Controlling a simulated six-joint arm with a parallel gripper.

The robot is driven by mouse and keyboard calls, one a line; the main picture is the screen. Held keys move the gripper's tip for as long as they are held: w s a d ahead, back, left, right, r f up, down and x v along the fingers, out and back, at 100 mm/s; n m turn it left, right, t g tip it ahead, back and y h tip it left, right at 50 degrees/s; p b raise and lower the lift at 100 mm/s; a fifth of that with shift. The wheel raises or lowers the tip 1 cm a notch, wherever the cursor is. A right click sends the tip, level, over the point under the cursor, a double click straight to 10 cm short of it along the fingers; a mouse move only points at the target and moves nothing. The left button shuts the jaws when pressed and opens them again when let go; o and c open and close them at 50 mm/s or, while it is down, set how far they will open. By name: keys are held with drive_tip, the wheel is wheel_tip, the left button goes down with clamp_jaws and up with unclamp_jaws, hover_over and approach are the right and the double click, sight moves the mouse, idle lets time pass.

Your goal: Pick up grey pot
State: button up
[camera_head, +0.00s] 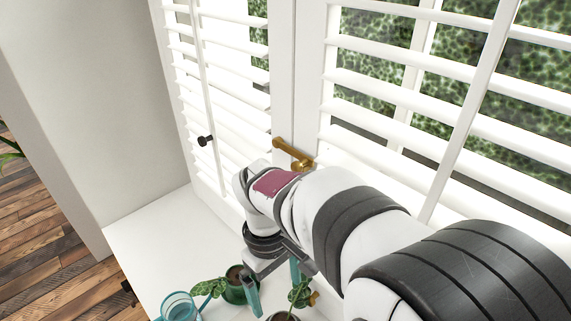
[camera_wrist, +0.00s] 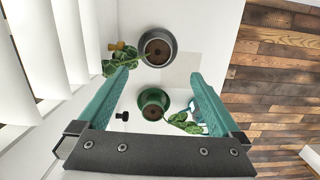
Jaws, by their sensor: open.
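The grey pot (camera_wrist: 158,47) stands on the white sill in the wrist view, just past the fingertips, with dark soil inside and green leaves spreading left. In the head view the grey pot (camera_head: 283,316) is cut off by the bottom edge. My gripper (camera_wrist: 162,72) is open and empty above the sill, its teal fingers wide apart. In the head view my gripper (camera_head: 275,281) hangs by the pots, and a finger partly covers the green pot (camera_head: 235,291). In the wrist view the green pot (camera_wrist: 153,103) shows between the fingers, nearer the gripper's base than the grey pot.
A teal glass vessel (camera_head: 180,307) stands left of the green pot. White shutters (camera_head: 225,80) and a window frame with a brass handle (camera_head: 293,153) rise behind my arm. The sill (camera_head: 155,240) is clear at left. A plank floor (camera_head: 45,245) lies below.

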drive_tip(key=f, duration=1)
drive_tip(key=d+f, duration=0.1)
drive_tip(key=f, duration=0.5)
drive_tip(key=shift+s, duration=0.15)
drive_tip(key=shift+r, duration=0.1)
clamp_jaws()
